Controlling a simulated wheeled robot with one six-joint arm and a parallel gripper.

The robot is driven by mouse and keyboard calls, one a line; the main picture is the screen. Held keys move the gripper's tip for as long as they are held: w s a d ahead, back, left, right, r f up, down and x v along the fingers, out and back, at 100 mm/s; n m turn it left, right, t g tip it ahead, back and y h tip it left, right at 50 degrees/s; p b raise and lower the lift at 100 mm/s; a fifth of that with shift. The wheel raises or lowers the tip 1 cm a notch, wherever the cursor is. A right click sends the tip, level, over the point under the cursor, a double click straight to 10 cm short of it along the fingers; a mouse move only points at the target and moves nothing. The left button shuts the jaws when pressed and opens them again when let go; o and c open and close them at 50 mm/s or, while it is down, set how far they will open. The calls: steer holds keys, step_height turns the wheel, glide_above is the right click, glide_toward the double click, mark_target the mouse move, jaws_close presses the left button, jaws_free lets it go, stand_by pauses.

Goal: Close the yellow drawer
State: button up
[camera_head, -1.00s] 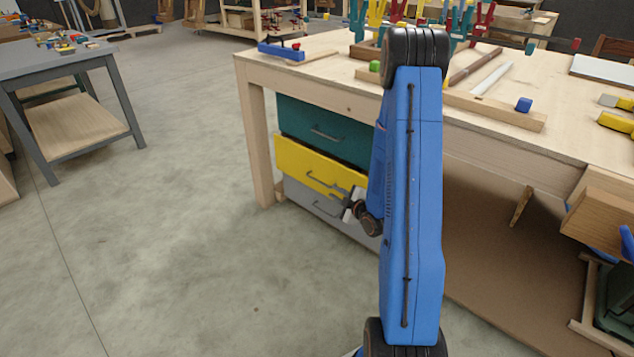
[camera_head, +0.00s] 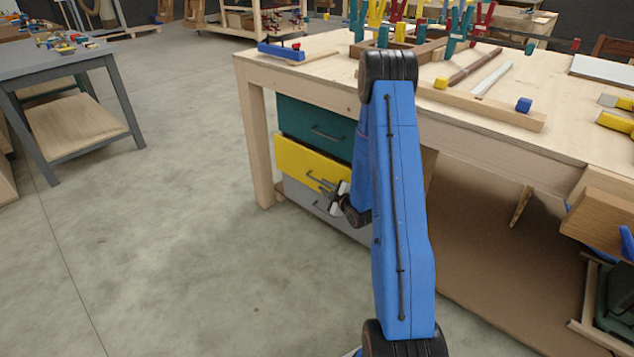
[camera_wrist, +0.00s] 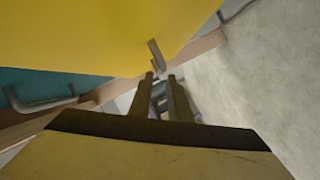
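The yellow drawer (camera_head: 305,158) is the middle one of three under the workbench. Its front stands out a little past the teal drawer above and the grey drawer below. It has a grey bar handle (camera_head: 320,181). My gripper (camera_head: 333,192) is low in front of the drawers, by the right end of this handle. In the wrist view the yellow front (camera_wrist: 110,35) fills the top, and my gripper's two fingers (camera_wrist: 162,80) are apart with a narrow gap. A grey bar end (camera_wrist: 156,55) shows just past the fingertips; I cannot tell whether they touch.
The teal drawer (camera_head: 315,128) is above and the grey drawer (camera_head: 315,200) below. The workbench (camera_head: 310,75) carries clamps and wooden pieces, and its leg (camera_head: 258,150) stands left of the drawers. The floor (camera_head: 190,230) in front and to the left is clear.

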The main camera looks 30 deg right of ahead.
mark_target(318, 181)
steer(key=x, duration=0.7)
steer(key=shift+a, duration=0.1)
jaws_close()
